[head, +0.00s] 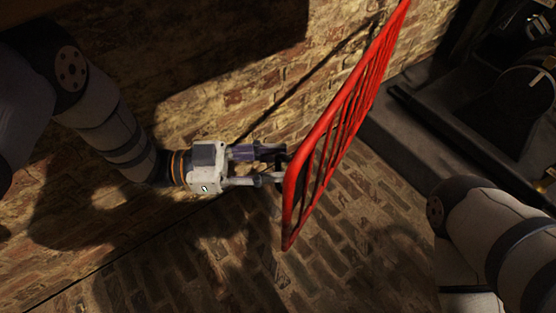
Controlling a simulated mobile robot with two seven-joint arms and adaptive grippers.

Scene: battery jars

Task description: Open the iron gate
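The iron gate (323,143) is a red barred panel, seen at a steep angle from above. It runs from the middle of the head view up to the top right. My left gripper (284,166) is at the gate's near end, left of its rounded top corner. Its two fingers point right and stand apart with a gap between them. The fingertips meet or overlap the red frame in the picture; I cannot tell whether they touch it. My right gripper is out of view; only part of my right arm shows at the lower right.
A brick wall (150,85) rises behind my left arm and the gate. The brick floor (350,255) is clear below and right of the gate. A dark raised ledge (440,140) with dark machinery (500,105) stands at the right.

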